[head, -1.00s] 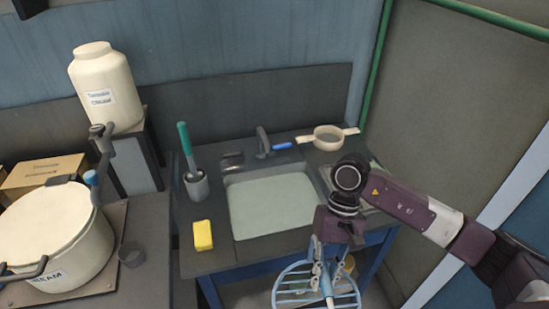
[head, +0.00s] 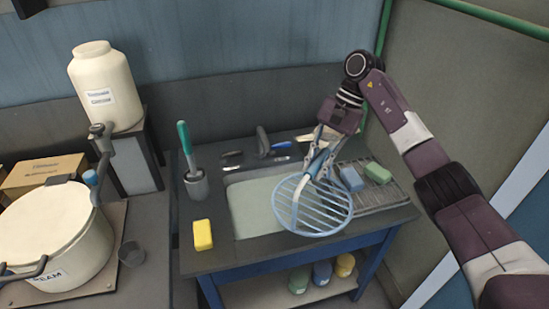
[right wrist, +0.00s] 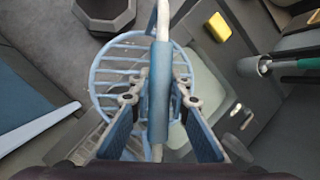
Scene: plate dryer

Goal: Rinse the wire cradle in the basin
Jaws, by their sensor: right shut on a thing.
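The wire cradle (head: 325,216) is a light-blue round grid of bars with an upright handle. My right gripper (head: 318,170) is shut on its handle and holds it above the right front part of the basin. In the right wrist view, the fingers of the right gripper (right wrist: 160,100) close around the blue handle sleeve, and the wire cradle (right wrist: 104,75) shows beyond it. The basin (head: 250,207) is a pale rectangular sink set in the dark counter, partly hidden by the cradle. My left gripper is not in view.
A yellow sponge (head: 203,235) and a brush in a grey cup (head: 196,185) stand left of the basin. The faucet (head: 264,143) is behind it. A drying rack (head: 385,195) with blue and green blocks is at the right. A big pot (head: 50,235) stands far left.

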